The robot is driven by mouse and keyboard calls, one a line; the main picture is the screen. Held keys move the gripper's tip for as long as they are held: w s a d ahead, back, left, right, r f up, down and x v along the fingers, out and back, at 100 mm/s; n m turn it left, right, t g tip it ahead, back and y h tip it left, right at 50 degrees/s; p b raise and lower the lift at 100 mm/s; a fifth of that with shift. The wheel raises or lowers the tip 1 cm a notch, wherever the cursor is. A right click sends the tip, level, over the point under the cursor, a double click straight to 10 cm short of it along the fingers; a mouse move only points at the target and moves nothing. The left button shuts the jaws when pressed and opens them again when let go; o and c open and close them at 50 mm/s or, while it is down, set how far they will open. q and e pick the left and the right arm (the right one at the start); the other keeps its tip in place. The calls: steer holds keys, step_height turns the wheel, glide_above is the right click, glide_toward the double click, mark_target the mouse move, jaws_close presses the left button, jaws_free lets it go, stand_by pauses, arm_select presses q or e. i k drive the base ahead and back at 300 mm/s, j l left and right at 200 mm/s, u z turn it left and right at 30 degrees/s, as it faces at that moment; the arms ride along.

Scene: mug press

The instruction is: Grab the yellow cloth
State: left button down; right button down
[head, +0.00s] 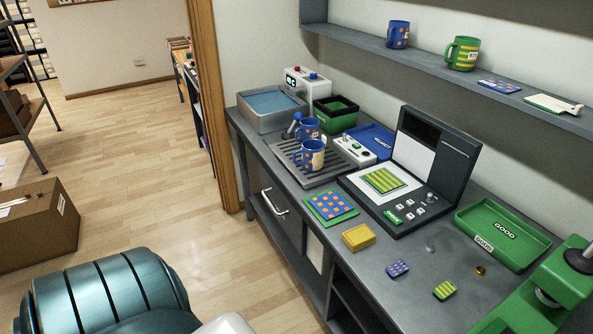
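The yellow cloth (358,237) looks like a small folded block and lies on the grey workbench (390,291) near its front edge. It is just right of a green mat with a blue and orange patterned square (331,204). It is in front of the open press-like device (392,196). Nothing covers the cloth. Neither of my grippers shows in the head view, so nothing is seen touching the cloth.
A blue patterned piece (398,268) and a green striped piece (444,290) lie right of the cloth. A green tray (504,232) and a green machine (560,285) stand further right. Mugs stand on a rack (290,158) at the back left. Bare bench surrounds the cloth's right side.

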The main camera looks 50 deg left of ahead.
mark_target(357, 238)
steer(key=u, duration=0.95)
